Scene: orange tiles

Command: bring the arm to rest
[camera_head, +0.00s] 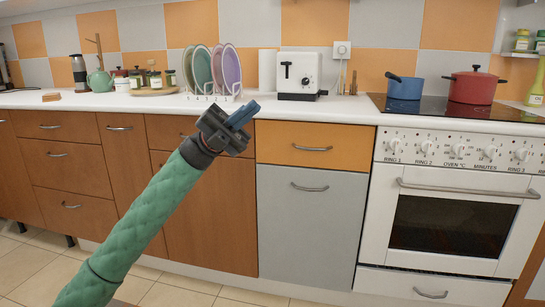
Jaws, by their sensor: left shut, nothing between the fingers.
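My left gripper (243,114) is at the end of my green-sleeved arm, which reaches up from the lower left of the head view. Its blue fingers are together with nothing between them, pointing up and right. My right gripper is not in view.
The white countertop (330,113) carries a plate rack (215,96) with several plates, a toaster (299,75), a green teapot (101,82) and jars. A blue pot (404,88) and a red pot (474,87) stand on the stove. The tiled floor (35,265) is clear at lower left.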

